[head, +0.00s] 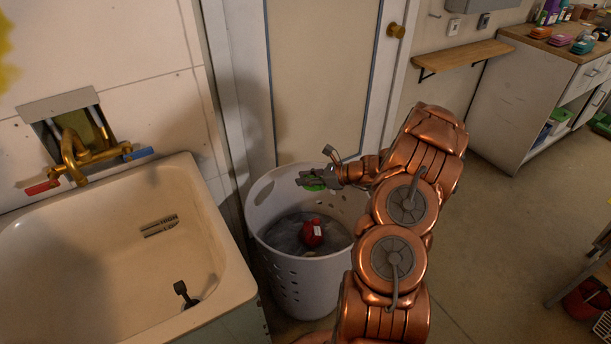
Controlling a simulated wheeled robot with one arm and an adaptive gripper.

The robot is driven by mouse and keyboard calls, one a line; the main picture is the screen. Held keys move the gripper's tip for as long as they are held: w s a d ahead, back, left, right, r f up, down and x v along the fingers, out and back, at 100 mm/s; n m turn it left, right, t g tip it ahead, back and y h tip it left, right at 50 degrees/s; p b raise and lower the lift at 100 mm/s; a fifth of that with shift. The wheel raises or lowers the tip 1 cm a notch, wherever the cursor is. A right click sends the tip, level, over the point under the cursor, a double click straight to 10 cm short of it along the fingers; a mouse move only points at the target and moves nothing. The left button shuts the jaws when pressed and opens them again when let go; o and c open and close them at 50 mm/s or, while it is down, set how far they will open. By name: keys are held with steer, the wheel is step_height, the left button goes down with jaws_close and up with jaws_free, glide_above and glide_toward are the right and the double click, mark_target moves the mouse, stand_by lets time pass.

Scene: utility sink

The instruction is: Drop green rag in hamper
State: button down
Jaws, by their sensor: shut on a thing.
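My gripper (318,176) is over the upper part of the white hamper (302,286), near its back rim. It is shut on the green rag (313,187), of which only a small bright green patch shows below the fingers. The rag is above the hamper's opening; how far it is above the contents is hard to tell. The hamper stands on the floor between the sink and my arm. It holds grey cloth or lining and a red item with a white label. My arm hides the hamper's right side.
A white sink (107,262) with a brass faucet (88,152) is at the left. A closed door (322,75) is behind the hamper. A wooden wall shelf (462,57) and a cabinet with items on top (533,95) are at the back right. Open floor lies to the right.

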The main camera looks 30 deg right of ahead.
steer(key=shift+f+b, duration=0.65)
steer(key=shift+f, duration=0.85)
steer(key=c, duration=0.9)
jaws_free()
steer(key=v, duration=1.2)
steer(key=shift+a, duration=0.1)
